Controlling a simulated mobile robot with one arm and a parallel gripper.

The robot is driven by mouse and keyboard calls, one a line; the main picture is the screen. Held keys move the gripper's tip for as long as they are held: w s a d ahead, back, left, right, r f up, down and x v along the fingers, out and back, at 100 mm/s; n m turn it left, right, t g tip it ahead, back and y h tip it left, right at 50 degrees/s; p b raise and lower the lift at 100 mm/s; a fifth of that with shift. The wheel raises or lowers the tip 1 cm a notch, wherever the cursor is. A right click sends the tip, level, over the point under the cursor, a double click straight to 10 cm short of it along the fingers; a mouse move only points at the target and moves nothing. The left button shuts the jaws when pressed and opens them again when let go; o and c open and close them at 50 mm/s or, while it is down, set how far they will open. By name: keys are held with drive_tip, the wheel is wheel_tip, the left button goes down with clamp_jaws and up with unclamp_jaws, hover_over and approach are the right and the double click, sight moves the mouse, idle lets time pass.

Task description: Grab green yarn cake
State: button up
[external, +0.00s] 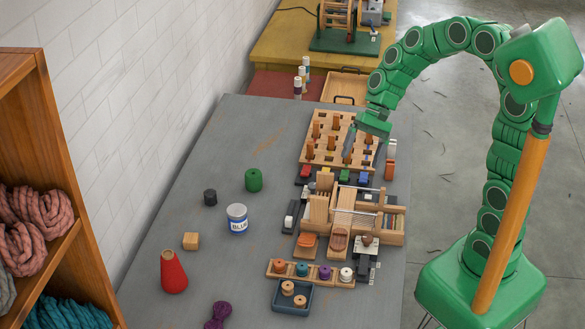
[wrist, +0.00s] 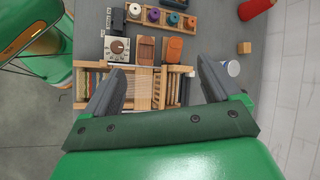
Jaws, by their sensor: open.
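The green yarn cake (external: 254,180) is a short, dark green cylinder standing upright on the grey table, left of the middle in the external view. I cannot make it out in the wrist view. My gripper (external: 350,148) is over the wooden peg rack, up and to the right of the yarn cake and well apart from it. In the wrist view my gripper (wrist: 160,82) has its two grey fingers spread wide, with nothing held between them. The small wooden loom (wrist: 145,85) shows below and between the fingers.
A dark cylinder (external: 210,198) and a white-and-blue pot (external: 237,219) stand close to the yarn cake. A wooden cube (external: 191,241) and a red cone (external: 174,272) are nearer. The peg rack (external: 312,165) and loom (external: 393,238) fill the right side. Bare table lies left.

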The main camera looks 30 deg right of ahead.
drive_tip(key=w+a+f+m+y, duration=0.25)
drive_tip(key=w+a, duration=0.25)
drive_tip(key=w, duration=0.4)
drive_tip(key=m+t+y, duration=0.4)
drive_tip(key=m+t, duration=0.1)
drive_tip(key=m, duration=0.8)
approach(252, 173)
drive_tip(key=shift+n, duration=0.25)
drive_tip(key=x, duration=0.4)
drive_tip(key=shift+s+a, duration=0.15)
drive_tip(key=shift+s, duration=0.2)
drive_tip(key=shift+x, duration=1.35)
drive_tip(key=shift+w+x, duration=0.15)
drive_tip(key=shift+x, duration=1.1)
drive_tip(key=shift+w+x, duration=0.1)
drive_tip(key=shift+x, duration=1.15)
drive_tip(key=shift+f, duration=0.1)
drive_tip(key=c, duration=1.1)
